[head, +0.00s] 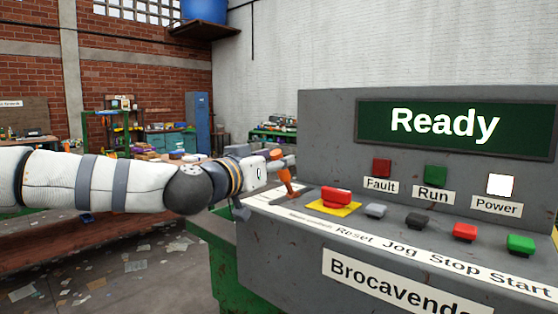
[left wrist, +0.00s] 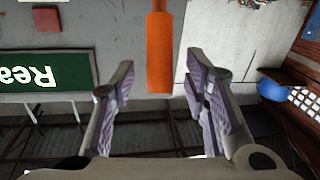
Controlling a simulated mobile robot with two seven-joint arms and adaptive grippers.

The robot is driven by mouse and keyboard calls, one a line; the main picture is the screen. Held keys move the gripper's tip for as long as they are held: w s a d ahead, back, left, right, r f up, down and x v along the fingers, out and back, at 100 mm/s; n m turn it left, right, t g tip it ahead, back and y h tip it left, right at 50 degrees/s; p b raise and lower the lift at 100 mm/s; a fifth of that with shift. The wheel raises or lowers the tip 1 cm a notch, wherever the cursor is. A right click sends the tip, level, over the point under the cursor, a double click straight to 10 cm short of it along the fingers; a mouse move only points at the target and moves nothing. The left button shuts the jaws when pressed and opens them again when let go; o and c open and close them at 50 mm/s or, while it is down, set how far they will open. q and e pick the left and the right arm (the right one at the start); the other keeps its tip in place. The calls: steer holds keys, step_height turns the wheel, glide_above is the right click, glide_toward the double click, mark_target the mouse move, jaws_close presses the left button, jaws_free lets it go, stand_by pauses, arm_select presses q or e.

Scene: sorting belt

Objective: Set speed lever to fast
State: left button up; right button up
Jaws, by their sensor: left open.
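The orange speed lever (head: 288,185) stands up from the left end of the grey control console and tilts in the head view. In the left wrist view the lever (left wrist: 159,50) is an orange bar reaching down between the two fingers. My left gripper (head: 276,164) is at the lever's upper part, and in the left wrist view (left wrist: 160,75) it is open, one finger on each side, with gaps beside the bar. The lever's scale is too small to read in the head view. My right gripper is not in view.
A red button on a yellow plate (head: 334,201) sits just right of the lever. Grey, black, red and green buttons, including the green Start button (head: 521,245), follow along the console. The screen (head: 457,126) reads "Ready".

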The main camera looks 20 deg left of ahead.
arm_select(q)
steer(key=shift+w+d, duration=0.2)
steer(key=shift+w, duration=0.85)
jaws_close()
steer(key=shift+r, duration=0.1)
